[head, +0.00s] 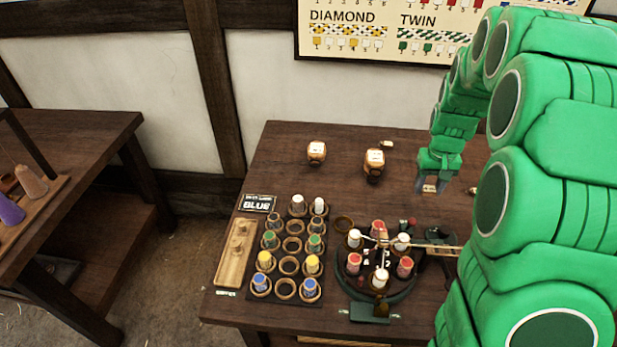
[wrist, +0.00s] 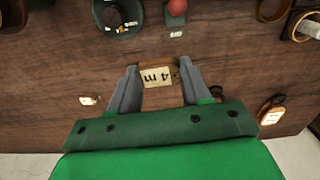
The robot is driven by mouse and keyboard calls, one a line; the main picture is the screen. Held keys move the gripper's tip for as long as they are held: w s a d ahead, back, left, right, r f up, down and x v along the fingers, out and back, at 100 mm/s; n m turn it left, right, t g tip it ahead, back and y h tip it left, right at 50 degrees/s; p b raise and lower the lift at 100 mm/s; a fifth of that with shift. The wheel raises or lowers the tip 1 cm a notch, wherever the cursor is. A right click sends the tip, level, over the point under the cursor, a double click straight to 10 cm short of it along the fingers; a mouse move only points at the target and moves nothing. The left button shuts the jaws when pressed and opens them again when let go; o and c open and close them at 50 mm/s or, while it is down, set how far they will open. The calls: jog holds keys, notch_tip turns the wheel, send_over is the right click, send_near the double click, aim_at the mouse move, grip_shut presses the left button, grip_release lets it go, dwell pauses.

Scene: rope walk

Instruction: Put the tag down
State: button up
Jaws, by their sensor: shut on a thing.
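In the head view my gripper (head: 430,186) is over the right rear of the dark wooden table (head: 290,170). The tag is only a small patch at the fingertips there. I cannot tell whether it touches the tabletop.
Two labelled wooden pieces (head: 316,152) (head: 374,160) stand at the table's rear. A round dark stand (head: 345,288) with red and white bobbins is in front. A rack (head: 257,297) of coloured bobbins and a wooden tray (head: 224,277) are to the left.

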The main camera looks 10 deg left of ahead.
jog(key=a, duration=3.9)
send_over(270, 184)
jog(key=s, duration=0.1)
jog(key=f, duration=0.8)
jog(key=shift+s+d, duration=0.2)
jog(key=shift+d, duration=0.15)
jog(key=shift+w+a+f, duration=0.3)
jog(key=shift+w+f, duration=0.25)
jog(key=shift+f, duration=0.15)
jog(key=shift+w+a+f, duration=0.1)
jog(key=shift+w+f, duration=0.1)
jog(key=shift+f, duration=1.5)
jog(key=shift+f, duration=0.1)
